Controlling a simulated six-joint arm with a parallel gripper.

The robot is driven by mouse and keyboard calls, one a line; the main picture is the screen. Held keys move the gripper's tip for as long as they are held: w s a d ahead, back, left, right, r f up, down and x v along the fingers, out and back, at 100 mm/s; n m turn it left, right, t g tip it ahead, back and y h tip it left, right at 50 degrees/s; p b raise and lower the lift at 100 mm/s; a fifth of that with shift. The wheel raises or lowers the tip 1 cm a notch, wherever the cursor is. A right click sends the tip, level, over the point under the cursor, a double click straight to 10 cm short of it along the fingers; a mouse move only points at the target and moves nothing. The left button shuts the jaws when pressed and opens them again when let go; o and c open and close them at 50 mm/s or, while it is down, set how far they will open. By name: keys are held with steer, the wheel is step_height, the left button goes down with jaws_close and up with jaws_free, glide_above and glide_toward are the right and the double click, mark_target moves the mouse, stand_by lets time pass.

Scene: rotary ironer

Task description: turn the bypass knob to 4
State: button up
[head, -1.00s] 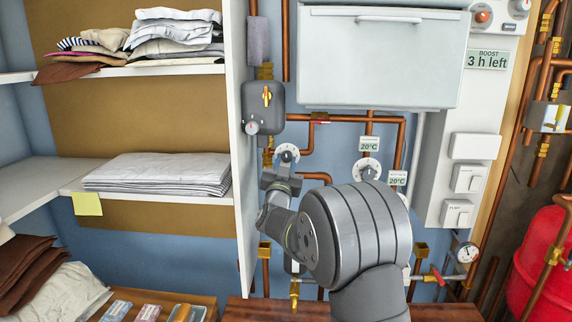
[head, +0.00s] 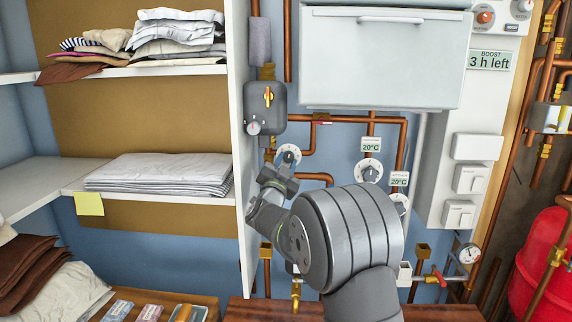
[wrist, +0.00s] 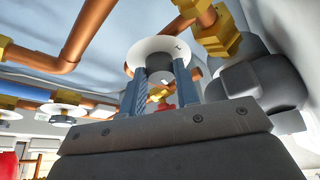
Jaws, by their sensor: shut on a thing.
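A small round white dial (head: 291,152) with a dark centre knob sits on the copper pipework right of the shelf's side panel. I take it for the bypass knob; no name on it can be read. My gripper (head: 282,170) is right below and in front of it in the head view. In the wrist view, the fingers of my gripper (wrist: 160,82) stand on both sides of the dark knob (wrist: 157,62) and are shut on it. The white disc (wrist: 143,50) shows behind it with a small dark mark. The number it points to cannot be read.
Two similar dials, an upper (head: 368,170) and a lower (head: 400,203), sit to the right by 20°C tags. The shelf's white side panel (head: 240,150) is close on the left. Copper pipes run close around.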

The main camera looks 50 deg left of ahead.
steer(key=o, duration=1)
steer(key=v, duration=1.7)
steer(key=shift+s+d+f, duration=0.1)
steer(key=shift+s+f, duration=0.05)
